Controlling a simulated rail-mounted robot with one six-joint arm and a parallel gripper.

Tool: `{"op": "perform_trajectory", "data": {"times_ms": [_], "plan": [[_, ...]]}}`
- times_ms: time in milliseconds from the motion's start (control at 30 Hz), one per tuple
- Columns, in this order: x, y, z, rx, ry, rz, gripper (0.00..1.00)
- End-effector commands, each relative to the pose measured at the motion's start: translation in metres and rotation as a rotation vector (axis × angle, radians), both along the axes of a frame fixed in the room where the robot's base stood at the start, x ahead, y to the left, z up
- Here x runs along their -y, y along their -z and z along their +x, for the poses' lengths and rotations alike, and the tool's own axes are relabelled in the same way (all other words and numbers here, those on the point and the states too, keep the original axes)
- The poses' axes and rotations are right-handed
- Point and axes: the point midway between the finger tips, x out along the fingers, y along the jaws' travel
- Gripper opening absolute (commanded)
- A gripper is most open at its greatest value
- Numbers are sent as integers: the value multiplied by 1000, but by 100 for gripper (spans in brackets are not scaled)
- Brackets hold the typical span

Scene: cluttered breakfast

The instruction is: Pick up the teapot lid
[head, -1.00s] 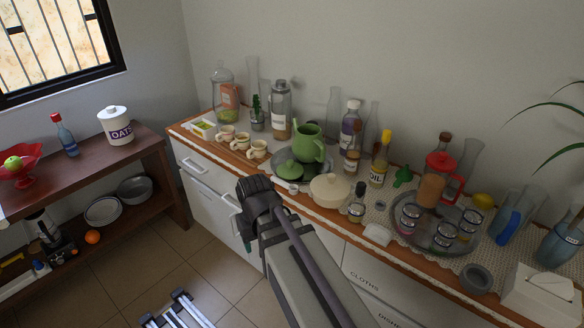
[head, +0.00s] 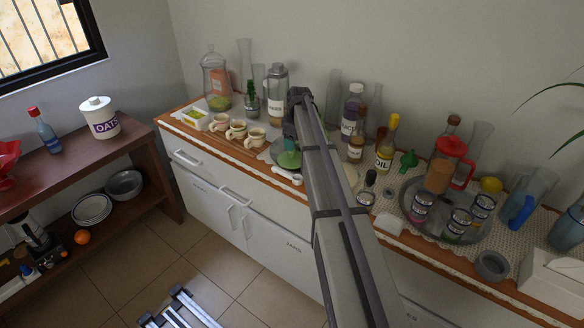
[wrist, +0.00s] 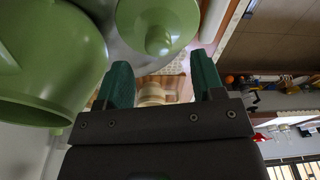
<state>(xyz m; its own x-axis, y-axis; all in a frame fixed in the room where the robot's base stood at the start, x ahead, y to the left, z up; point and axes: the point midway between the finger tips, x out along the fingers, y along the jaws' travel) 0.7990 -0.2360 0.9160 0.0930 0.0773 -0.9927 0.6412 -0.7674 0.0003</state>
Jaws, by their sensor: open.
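The green teapot lid (head: 289,159), a dome with a knob, lies on the round metal tray near the counter's front edge, just left of my arm. In the wrist view the lid (wrist: 158,28) shows at the top, beyond and above the fingertips, not between them. The large green teapot (wrist: 45,60) fills the left of the wrist view, close beside the left finger. In the head view my arm hides most or all of the teapot. My gripper (wrist: 163,80) is open with two teal fingers apart, and it holds nothing.
Several cream cups (head: 237,130) stand left of the lid. Behind are a glass jar (head: 216,85) and a bottle with a grey cap (head: 277,92). An oil bottle (head: 386,146) and a tray (head: 407,205) with tins stand right of my arm.

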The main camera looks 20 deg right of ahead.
Motion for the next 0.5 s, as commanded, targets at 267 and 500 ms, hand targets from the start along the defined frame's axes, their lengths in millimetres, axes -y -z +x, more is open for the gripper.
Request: {"op": "perform_trajectory", "data": {"times_ms": [267, 500], "plan": [[-1, 25, 3, 0, 0, 0, 62], [-3, 59, 7, 0, 0, 0, 62]]}}
